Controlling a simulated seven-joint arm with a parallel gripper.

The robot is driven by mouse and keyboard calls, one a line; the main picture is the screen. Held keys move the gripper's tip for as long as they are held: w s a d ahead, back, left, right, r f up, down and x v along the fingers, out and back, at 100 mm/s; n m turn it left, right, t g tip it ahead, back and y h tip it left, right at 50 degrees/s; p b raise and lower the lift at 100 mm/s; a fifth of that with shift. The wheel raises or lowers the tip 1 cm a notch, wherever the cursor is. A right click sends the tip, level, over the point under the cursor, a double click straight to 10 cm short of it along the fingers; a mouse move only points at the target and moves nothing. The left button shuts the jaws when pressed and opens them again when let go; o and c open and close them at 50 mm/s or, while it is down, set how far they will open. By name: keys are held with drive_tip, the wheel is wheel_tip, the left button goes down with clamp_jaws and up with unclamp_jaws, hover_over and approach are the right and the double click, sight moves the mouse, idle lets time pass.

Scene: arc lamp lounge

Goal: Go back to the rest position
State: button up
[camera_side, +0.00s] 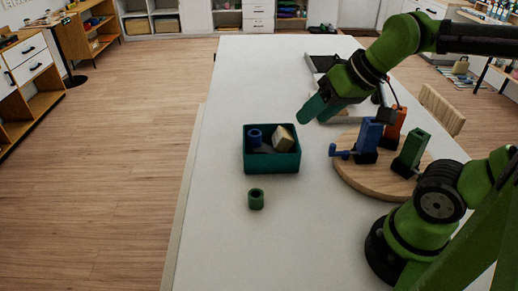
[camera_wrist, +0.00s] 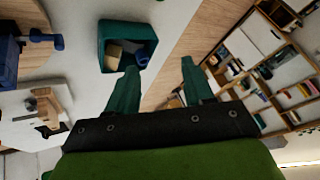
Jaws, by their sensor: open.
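My gripper (camera_wrist: 158,83) is open and empty, its two teal fingers spread apart. In the side view my gripper (camera_side: 308,115) hangs in the air above the table, right of and beyond the teal box. The teal box (camera_side: 272,170) stands on the white table and holds a blue ring-shaped piece (camera_side: 255,137) and a beige block (camera_side: 283,139). The box also shows beyond the fingers in the wrist view (camera_wrist: 104,44). A green ring-shaped piece (camera_side: 256,199) stands on the table in front of the box.
A round wooden board (camera_side: 357,182) carries blue (camera_side: 368,138), orange (camera_side: 397,122) and green (camera_side: 411,152) upright holders near my arm's base. A dark-edged tray (camera_side: 322,64) lies farther back, partly hidden by my arm. The table's left front (camera_side: 215,245) is clear.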

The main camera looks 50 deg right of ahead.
drive_tip(key=shift+s+a+f+m, duration=0.1)
drive_tip(key=shift+s+f+m, duration=0.35)
drive_tip(key=shift+s, duration=0.35)
